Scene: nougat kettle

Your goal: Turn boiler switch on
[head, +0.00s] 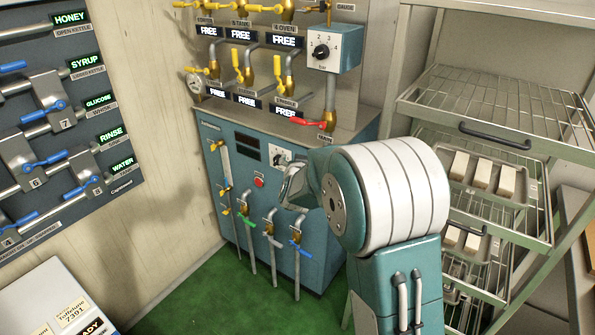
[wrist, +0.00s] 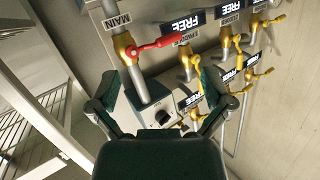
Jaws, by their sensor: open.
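A black rotary knob (head: 280,158) on a white plate sits on the front of the teal boiler cabinet (head: 228,150). Another black knob (head: 321,51), on a numbered white dial, is on the upper teal box. I cannot read which one is the boiler switch. My gripper (head: 293,187) is near the cabinet front, partly hidden by my arm. In the wrist view my gripper (wrist: 158,100) is open and empty. The upper box's knob (wrist: 162,117) shows between its fingers, apparently beyond them; contact is not visible.
A red-handled valve (head: 308,122) is above the cabinet and also shows in the wrist view (wrist: 150,46). Several yellow-handled valves (head: 238,65) line the wall. Wire shelves (head: 497,110) stand right. Green floor (head: 200,300) is clear at front left.

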